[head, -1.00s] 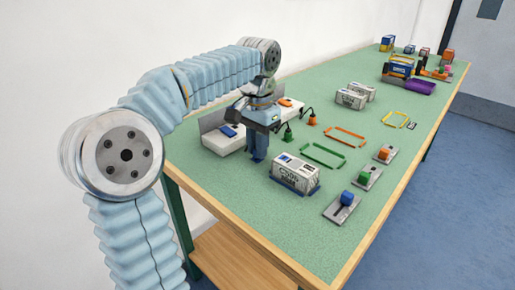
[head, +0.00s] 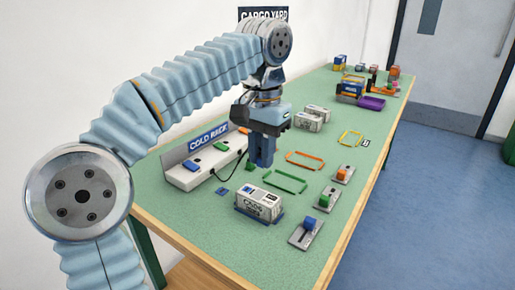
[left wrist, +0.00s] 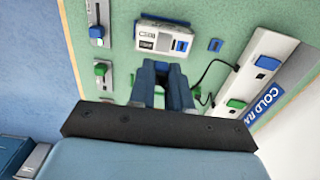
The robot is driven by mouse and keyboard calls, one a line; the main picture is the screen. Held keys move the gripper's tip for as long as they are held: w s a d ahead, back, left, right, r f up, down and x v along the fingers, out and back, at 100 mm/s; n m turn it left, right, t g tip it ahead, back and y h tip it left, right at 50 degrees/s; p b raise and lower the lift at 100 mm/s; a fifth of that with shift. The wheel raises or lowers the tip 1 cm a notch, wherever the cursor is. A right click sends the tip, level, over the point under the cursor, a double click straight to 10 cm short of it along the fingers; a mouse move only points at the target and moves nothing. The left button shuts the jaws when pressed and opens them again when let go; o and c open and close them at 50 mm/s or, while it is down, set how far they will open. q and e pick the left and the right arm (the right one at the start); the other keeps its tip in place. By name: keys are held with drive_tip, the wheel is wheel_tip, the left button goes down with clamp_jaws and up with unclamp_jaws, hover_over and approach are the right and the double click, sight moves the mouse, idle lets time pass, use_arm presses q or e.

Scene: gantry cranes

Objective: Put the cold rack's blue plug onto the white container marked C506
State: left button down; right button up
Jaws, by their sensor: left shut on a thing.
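The white container (head: 258,204) stands on a blue base near the front of the green table; its marking looks like C506, but is small. It also shows beyond my fingertips in the left wrist view (left wrist: 150,38). My left gripper (head: 262,163) is shut above the table, behind the container and to the right of the cold rack (head: 178,178). The blue plug is hidden between its dark blue fingers (left wrist: 160,72). A black cable (head: 229,179) runs from the rack up toward the gripper. My right gripper is out of view.
An empty blue pad (head: 221,190) lies between rack and container. A green plug (head: 249,163) stands behind the gripper. Green (head: 285,181) and orange (head: 304,160) outlines lie beyond the container. Slider plates (head: 306,234) line the right edge. Two white containers (head: 312,117) stand farther back.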

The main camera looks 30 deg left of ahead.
sight(247, 189)
use_arm(q)
drive_tip(key=a, duration=0.1)
drive_tip(key=a+f, duration=0.1)
drive_tip(key=a, duration=0.1)
drive_tip(key=shift+a+f, duration=0.15)
drive_tip(key=shift+a, duration=0.05)
drive_tip(key=shift+a+f, duration=0.25)
drive_tip(key=shift+f, duration=0.8)
wheel_tip(247, 189, down, 2)
drive_tip(key=shift+f+b, duration=0.25)
drive_tip(key=shift+b, duration=1)
drive_tip(key=shift+f, duration=0.5)
drive_tip(key=shift+f, duration=0.3)
drive_tip(key=c, duration=1)
unclamp_jaws()
